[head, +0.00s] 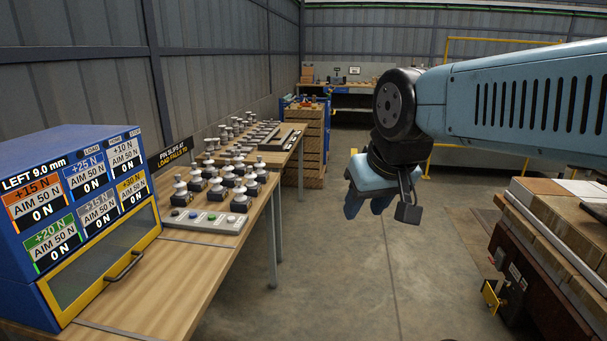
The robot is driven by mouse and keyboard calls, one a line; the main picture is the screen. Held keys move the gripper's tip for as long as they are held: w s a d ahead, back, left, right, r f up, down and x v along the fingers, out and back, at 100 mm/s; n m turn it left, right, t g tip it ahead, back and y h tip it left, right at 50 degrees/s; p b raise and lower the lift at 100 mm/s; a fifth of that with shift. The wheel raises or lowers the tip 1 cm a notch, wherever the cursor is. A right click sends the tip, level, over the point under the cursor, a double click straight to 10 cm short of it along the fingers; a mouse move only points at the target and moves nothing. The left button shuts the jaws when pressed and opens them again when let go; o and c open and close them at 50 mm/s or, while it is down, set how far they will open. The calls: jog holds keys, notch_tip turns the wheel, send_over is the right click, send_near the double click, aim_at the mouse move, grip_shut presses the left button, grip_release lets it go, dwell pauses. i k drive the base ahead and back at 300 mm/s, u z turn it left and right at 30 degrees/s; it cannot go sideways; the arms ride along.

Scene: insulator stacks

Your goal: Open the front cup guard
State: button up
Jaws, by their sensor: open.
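The yellow-framed guard (68,291) with a see-through grey panel is on the front of the blue test machine (22,297) at the left. It looks closed. Its dark bar handle (124,266) sits near the lower edge, toward the right end. What lies behind the panel cannot be made out. My gripper (368,207) hangs from my arm right of centre, over the floor, well to the right of the guard and touching nothing. Its fingers point down and look empty and open, though the gap is hard to see.
A wooden bench (185,270) carries the machine, a button panel (203,219) and several insulators (240,198). A sign (173,154) stands behind the button panel. A pallet of boxes (565,225) stands at the right. The floor (350,285) between is clear.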

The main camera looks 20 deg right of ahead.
aim_at(492, 302)
jog(key=u, duration=0.1)
jog(key=i, duration=0.8)
jog(key=z, duration=2.9)
jog(key=i, duration=0.55)
jog(key=u, duration=0.05)
jog(key=k, duration=0.65)
